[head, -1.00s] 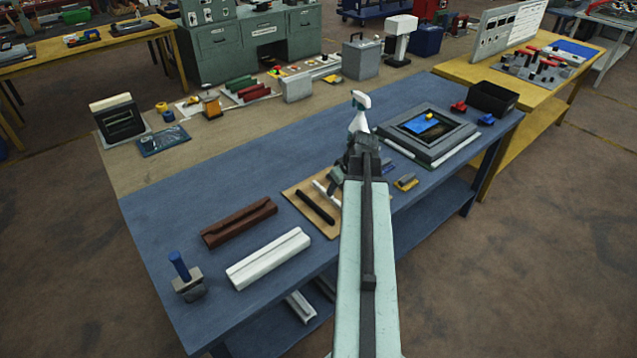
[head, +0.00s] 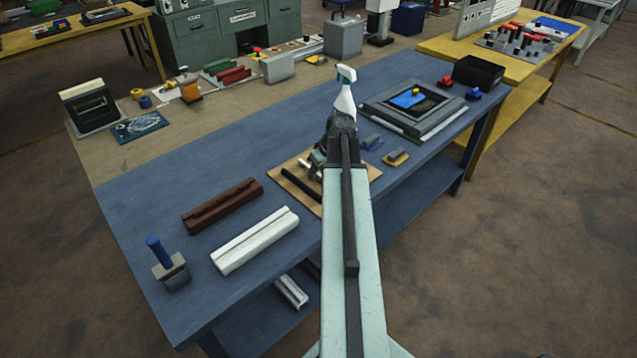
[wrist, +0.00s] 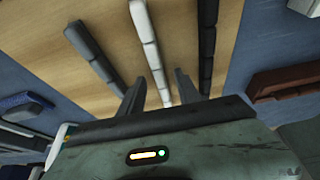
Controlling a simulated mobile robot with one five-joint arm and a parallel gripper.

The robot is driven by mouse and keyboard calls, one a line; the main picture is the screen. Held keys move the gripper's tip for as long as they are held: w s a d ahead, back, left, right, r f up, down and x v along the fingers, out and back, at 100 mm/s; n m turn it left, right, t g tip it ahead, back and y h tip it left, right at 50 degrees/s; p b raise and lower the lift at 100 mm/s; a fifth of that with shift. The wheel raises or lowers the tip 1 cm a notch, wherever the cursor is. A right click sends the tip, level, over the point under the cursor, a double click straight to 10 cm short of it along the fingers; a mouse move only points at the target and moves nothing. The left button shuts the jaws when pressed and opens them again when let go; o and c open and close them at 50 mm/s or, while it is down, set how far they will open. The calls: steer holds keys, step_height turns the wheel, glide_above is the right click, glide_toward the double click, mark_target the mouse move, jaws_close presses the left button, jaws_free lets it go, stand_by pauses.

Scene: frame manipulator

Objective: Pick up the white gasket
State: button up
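The white gasket (wrist: 147,40) is a thin white strip lying on a tan board (wrist: 180,40), between a dark grey strip (wrist: 92,50) and a black strip (wrist: 207,45). My gripper (wrist: 158,86) is open. Its two dark fingers stand apart, with the near part of the white gasket showing between them in the wrist view. I cannot tell how high the fingertips are above the board. In the head view the board (head: 275,176) and the black strip (head: 300,185) show left of my arm. My gripper and arm mostly hide the white gasket there.
On the blue bench, a brown profile (head: 222,205) and a white profile (head: 255,240) lie left of the board, with a blue-handled tool (head: 167,264) beyond. A spray bottle (head: 345,92) stands behind my gripper. A grey frame (head: 415,108) lies at the right.

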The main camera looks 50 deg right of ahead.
steer(key=shift+f, duration=0.1)
jaws_close()
steer(key=shift+p, duration=0.3)
